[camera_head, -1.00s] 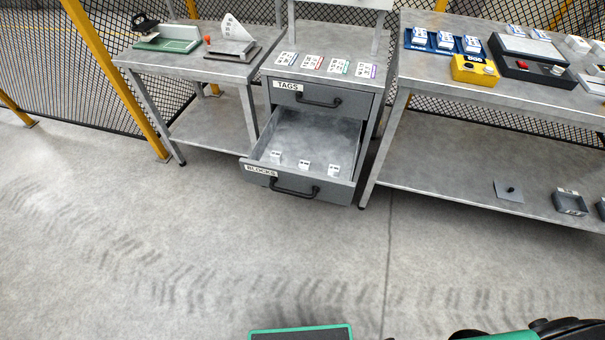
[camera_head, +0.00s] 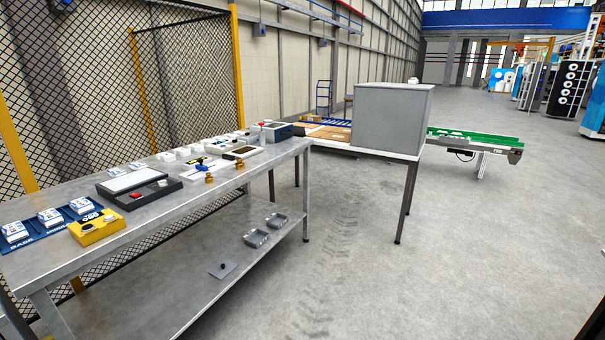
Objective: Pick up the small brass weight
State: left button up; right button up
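Two small brass pieces stand on the long metal workbench (camera_head: 150,232). One brass weight (camera_head: 209,178) is near the bench's front edge, and another brass weight (camera_head: 240,165) is a little farther along to the right. Both look upright and stand apart from each other. They are small in the picture, and I cannot tell for sure which is the smaller. Neither of my grippers shows in the head view, and nothing is seen touching the brass pieces.
The bench top also holds a yellow box (camera_head: 97,228), a blue tray (camera_head: 22,240), a black-framed device (camera_head: 138,187) and a grey-blue box (camera_head: 277,132). Trays lie on the lower shelf. A table with a large grey box (camera_head: 392,118) stands beyond. Floor at right is clear.

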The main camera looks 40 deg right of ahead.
aim_at(209, 180)
jog(key=z, duration=0.75)
